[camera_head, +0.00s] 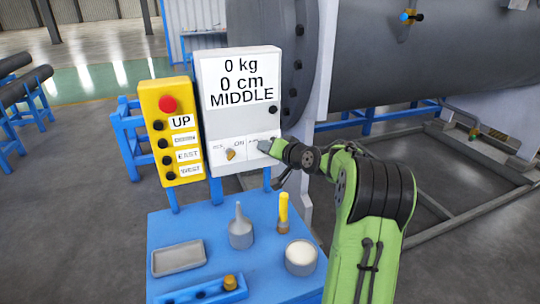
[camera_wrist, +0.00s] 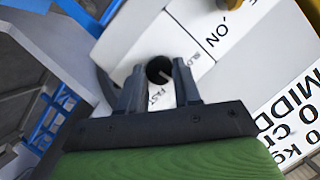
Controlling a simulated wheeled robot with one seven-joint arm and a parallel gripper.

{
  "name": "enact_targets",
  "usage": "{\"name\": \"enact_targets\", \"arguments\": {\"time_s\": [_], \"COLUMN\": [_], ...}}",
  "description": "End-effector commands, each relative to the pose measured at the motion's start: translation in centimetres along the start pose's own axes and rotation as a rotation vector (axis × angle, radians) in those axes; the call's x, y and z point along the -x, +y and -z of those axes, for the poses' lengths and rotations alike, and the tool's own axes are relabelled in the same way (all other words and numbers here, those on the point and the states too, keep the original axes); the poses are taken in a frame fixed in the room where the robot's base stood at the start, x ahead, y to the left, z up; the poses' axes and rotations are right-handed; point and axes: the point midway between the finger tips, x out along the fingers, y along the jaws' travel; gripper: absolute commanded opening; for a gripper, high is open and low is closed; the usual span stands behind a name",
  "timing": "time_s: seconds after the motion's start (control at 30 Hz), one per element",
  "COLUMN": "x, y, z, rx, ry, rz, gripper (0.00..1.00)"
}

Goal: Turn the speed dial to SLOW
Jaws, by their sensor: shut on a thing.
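The speed dial (camera_wrist: 158,69) is a small round black knob with a pale pointer line, on the white control box (camera_head: 238,75). In the wrist view, FAST is printed beside it toward my gripper and a partly visible SLOW label lies above it. The box's display (camera_head: 241,82) reads 0 kg, 0 cm, MIDDLE. My gripper (camera_wrist: 158,78) has one finger on each side of the dial and is shut on it. In the head view my gripper (camera_head: 269,147) covers the dial at the panel's lower right.
A brass switch knob (camera_head: 230,155) near ON sits left of the dial. A yellow button box (camera_head: 172,130) with a red button stands further left. Below, a blue table (camera_head: 205,230) holds a grey tray (camera_head: 179,258), a funnel-like piece (camera_head: 240,230), a brush (camera_head: 283,212) and a cup (camera_head: 300,258).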

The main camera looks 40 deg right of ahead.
Motion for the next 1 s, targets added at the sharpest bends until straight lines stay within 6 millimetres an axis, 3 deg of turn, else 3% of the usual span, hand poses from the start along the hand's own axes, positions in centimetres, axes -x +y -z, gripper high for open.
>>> {"name": "enact_targets", "arguments": {"time_s": [0.5,1.0], "x": [-0.17,-0.12], "y": [-0.29,-0.45], "z": [-0.38,-0.34], "rx": [0.418,0.597], "ry": [0.0,-0.003], "rz": [-0.172,-0.248], "gripper": [0.02,0.02]}}
